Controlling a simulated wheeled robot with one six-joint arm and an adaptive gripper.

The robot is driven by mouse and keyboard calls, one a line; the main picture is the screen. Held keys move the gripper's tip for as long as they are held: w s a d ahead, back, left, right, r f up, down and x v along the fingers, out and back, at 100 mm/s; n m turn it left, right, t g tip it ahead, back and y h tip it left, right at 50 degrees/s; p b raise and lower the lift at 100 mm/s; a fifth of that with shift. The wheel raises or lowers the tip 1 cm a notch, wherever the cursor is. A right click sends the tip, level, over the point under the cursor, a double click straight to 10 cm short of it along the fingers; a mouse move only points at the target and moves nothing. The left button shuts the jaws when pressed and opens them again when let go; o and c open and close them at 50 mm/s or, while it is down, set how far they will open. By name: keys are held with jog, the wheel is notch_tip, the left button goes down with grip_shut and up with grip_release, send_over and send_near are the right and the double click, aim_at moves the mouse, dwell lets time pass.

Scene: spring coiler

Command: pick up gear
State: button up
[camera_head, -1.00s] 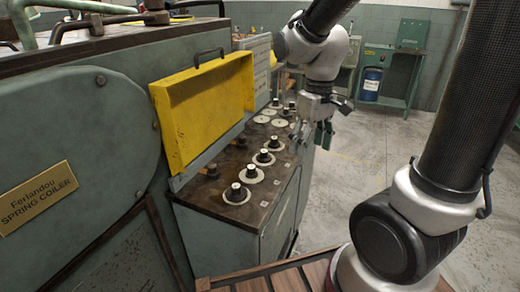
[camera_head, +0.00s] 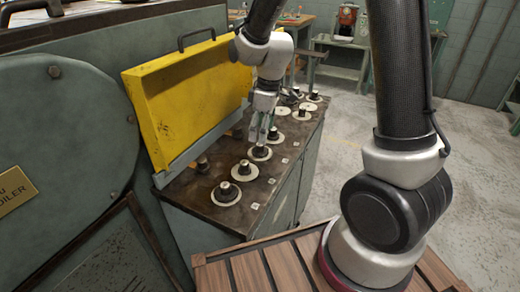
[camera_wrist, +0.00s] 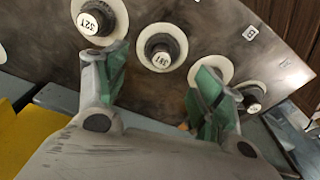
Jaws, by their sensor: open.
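Several gears, pale discs with dark hubs, sit along the cabinet top (camera_head: 190,202). In the head view the nearest gear (camera_head: 226,195) is at the front, another gear (camera_head: 245,172) is behind it, and a third gear (camera_head: 260,153) is just below my gripper (camera_head: 263,128). In the wrist view my gripper (camera_wrist: 158,88) is open with nothing between its green-padded fingers. A gear with a numbered hub (camera_wrist: 162,52) lies beyond the gap between the fingertips. Another numbered gear (camera_wrist: 98,20) is by the left finger. The right finger partly hides a pale disc (camera_wrist: 212,70).
A yellow tray-like cover (camera_head: 180,108) with a handle stands along the cabinet's left side, close to my arm. Dark pegs (camera_head: 203,165) rise beside it. The green machine body (camera_head: 70,130) fills the left. Open floor (camera_head: 400,120) lies to the right.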

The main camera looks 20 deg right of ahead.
aim_at(260, 149)
jog(key=f, duration=0.6)
jog(key=shift+w+a+f, duration=0.1)
jog(key=shift+a+f, duration=0.1)
jog(key=shift+a, duration=0.05)
jog(key=c, duration=1.3)
